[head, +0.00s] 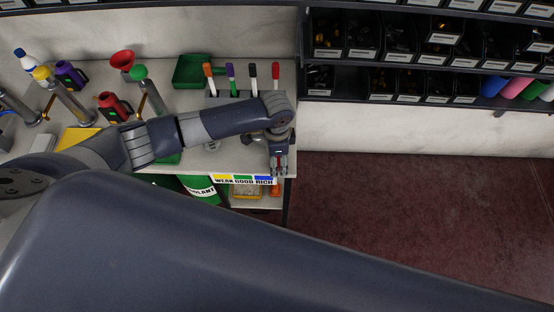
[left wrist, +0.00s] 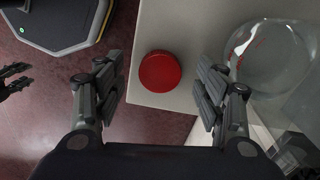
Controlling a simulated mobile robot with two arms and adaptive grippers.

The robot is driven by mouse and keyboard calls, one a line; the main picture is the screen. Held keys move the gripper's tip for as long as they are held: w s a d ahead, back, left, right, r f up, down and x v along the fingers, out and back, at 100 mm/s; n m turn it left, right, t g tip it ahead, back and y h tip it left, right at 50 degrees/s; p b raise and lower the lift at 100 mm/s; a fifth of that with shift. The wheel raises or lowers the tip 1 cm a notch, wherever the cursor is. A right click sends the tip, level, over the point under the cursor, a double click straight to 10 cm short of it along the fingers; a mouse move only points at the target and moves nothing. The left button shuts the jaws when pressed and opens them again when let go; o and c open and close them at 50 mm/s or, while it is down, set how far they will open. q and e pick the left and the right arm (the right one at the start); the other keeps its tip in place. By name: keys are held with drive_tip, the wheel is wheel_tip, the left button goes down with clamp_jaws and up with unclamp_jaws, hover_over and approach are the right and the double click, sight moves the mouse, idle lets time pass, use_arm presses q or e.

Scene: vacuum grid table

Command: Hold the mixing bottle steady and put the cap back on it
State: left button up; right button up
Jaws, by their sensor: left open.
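The red cap (left wrist: 160,72) lies on the pale table top near its corner, seen from above in the left wrist view. A clear, round glass vessel (left wrist: 272,50), which seems to be the mixing bottle, stands right of the cap, apart from it. My left gripper (left wrist: 160,100) is open and empty, with the cap showing between its fingertips. Dark fingers (left wrist: 14,80) at the left edge of the wrist view may be my right gripper.
The table (head: 195,103) carries a green tray (head: 192,71), several markers, coloured nozzles and a yellow pad (head: 79,139) at left. Black parts bins (head: 363,40) fill shelves at the back right. The floor at right is clear.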

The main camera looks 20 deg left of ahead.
use_arm(q)
drive_tip(key=shift+f, duration=0.4)
drive_tip(key=c, duration=0.7)
drive_tip(key=shift+r, duration=0.1)
drive_tip(key=shift+c, duration=0.2)
drive_tip(key=shift+r+b, duration=0.3)
drive_tip(key=shift+r, duration=0.5)
drive_tip(key=shift+s+d+r+b, duration=0.3)
drive_tip(key=shift+s+r, duration=0.4)
drive_tip(key=shift+r, duration=0.15)
drive_tip(key=s+d, duration=0.1)
drive_tip(key=s, duration=0.3)
drive_tip(key=s+d+r+b, duration=0.1)
drive_tip(key=s+d, duration=0.1)
drive_tip(key=s, duration=0.3)
drive_tip(key=s+d+b, duration=0.1)
drive_tip(key=s+d, duration=0.1)
drive_tip(key=s, duration=0.2)
drive_tip(key=shift+s+d+r, duration=0.15)
drive_tip(key=shift+s+r, duration=0.15)
